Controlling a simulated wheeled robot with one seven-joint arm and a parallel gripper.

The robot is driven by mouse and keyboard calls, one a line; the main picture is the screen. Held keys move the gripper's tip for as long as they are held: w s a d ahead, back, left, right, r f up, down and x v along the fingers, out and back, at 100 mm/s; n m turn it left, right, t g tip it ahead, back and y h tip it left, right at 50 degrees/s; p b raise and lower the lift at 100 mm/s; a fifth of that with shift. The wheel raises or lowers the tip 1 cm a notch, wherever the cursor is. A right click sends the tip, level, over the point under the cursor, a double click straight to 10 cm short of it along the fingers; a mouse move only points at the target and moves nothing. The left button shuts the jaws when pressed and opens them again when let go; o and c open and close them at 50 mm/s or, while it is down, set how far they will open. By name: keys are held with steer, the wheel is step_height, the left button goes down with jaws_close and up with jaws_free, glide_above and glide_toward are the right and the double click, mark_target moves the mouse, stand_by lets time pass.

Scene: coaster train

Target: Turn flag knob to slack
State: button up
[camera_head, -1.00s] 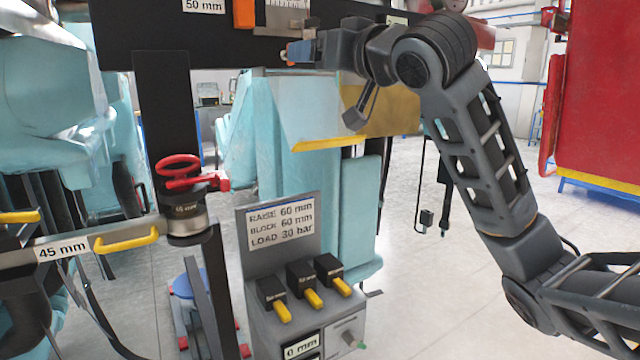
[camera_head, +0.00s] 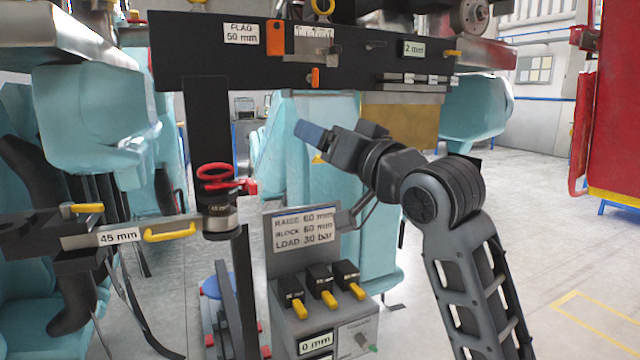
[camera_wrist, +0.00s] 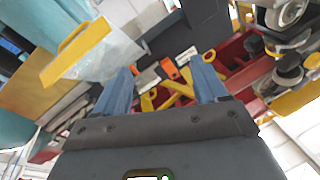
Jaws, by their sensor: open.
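A white label (camera_head: 241,34) reading FLAG 50 mm is on the black beam (camera_head: 370,70) in the head view. Beside it are an upright orange flag (camera_head: 275,37) and a metal plate with a scale (camera_head: 313,38). A small orange knob (camera_head: 315,77) hangs below that plate; it looks upright and is probably the flag knob. My gripper (camera_head: 308,132) is below the knob, apart from it, its blue fingers pointing up and left. In the wrist view my gripper (camera_wrist: 165,75) is open with nothing held; a small orange part (camera_wrist: 169,68) shows beyond the fingers.
A grey control box (camera_head: 318,315) with several yellow-tipped levers stands below my gripper. A red handwheel (camera_head: 215,172) is at the left. Turquoise seats (camera_head: 100,110) fill the left and middle. Open floor lies at the right, before a red panel (camera_head: 615,100).

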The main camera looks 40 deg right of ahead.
steer(key=s+a+f+m, duration=0.1)
steer(key=a+f, duration=0.2)
steer(key=f, duration=0.3)
steer(key=shift+s+a, duration=0.25)
steer(key=shift+s, duration=0.15)
steer(key=shift+f, duration=0.1)
steer(key=s+a+f+g+p, duration=0.1)
steer(key=s+a+f, duration=0.4)
steer(key=s+f, duration=0.4)
steer(key=s+a+f+g+p, duration=0.1)
steer(key=s+a+f, duration=0.6)
steer(key=f, duration=0.4)
steer(key=s+f+n+g+y, duration=0.1)
steer(key=s+f+n+g, duration=0.2)
steer(key=s, duration=2)
steer(key=n, duration=0.3)
steer(key=shift+s+d+f+y+p, duration=0.2)
steer(key=shift+s+d+y+p, duration=0.1)
steer(key=shift+y+p, duration=0.1)
